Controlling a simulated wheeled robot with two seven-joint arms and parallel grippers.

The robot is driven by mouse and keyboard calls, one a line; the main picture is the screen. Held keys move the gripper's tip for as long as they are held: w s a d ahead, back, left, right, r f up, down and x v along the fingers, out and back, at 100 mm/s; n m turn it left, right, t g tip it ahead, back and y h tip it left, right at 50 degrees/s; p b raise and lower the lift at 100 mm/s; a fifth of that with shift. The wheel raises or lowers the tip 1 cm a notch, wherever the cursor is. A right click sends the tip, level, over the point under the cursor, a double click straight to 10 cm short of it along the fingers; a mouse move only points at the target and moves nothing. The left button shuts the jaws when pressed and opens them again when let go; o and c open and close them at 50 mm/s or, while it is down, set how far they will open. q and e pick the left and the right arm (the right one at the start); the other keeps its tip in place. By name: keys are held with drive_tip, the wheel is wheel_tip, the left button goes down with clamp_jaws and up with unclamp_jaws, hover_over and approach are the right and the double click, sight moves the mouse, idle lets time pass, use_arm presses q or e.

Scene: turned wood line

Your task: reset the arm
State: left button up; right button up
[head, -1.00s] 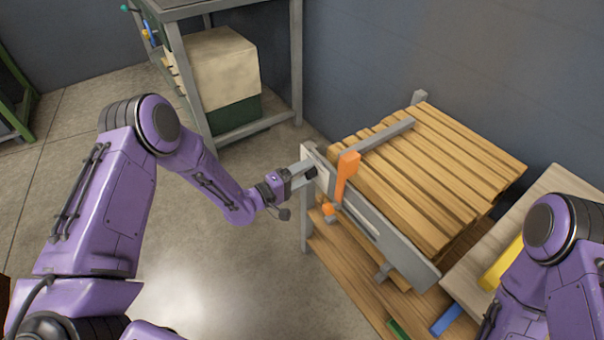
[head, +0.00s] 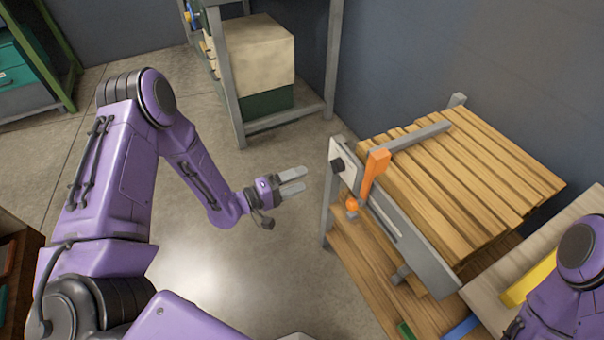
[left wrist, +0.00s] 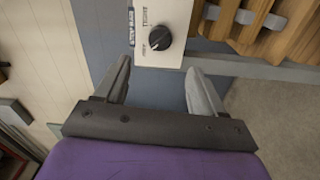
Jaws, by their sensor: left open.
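My left gripper (head: 291,182) is open and empty over bare floor, to the left of the wooden-slat workbench. In the left wrist view its two fingers (left wrist: 160,80) are spread apart with nothing between them. A black knob (left wrist: 157,38) on a pale labelled plate (left wrist: 172,12) lies just beyond the fingertips, apart from them. The knob also shows in the head view (head: 337,166), on the plate at the bench's left end. The label near the knob is too small to read surely. My right arm shows at the lower right, but its gripper is out of view.
The bench (head: 455,180) carries wooden slats, a grey rail and an orange lever (head: 375,172). A yellow piece (head: 528,278) lies on a pale board at right. A grey-framed rack (head: 232,100) holds a beige block (head: 260,55). The floor between is clear.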

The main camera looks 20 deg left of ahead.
use_arm(q)
drive_tip(key=s+a+f+g+y+p, duration=0.3)
drive_tip(key=s+a+f+g+y, duration=0.1)
drive_tip(key=s+f+y, duration=0.4)
drive_tip(key=s+a+m+g+y+p, duration=0.2)
drive_tip(key=s+g+y+p, duration=0.4)
drive_tip(key=s, duration=1.4)
drive_tip(key=shift+s+a+r+m+g, duration=0.3)
drive_tip(key=shift+s+a+r+g, duration=0.1)
drive_tip(key=shift+a+g, duration=0.1)
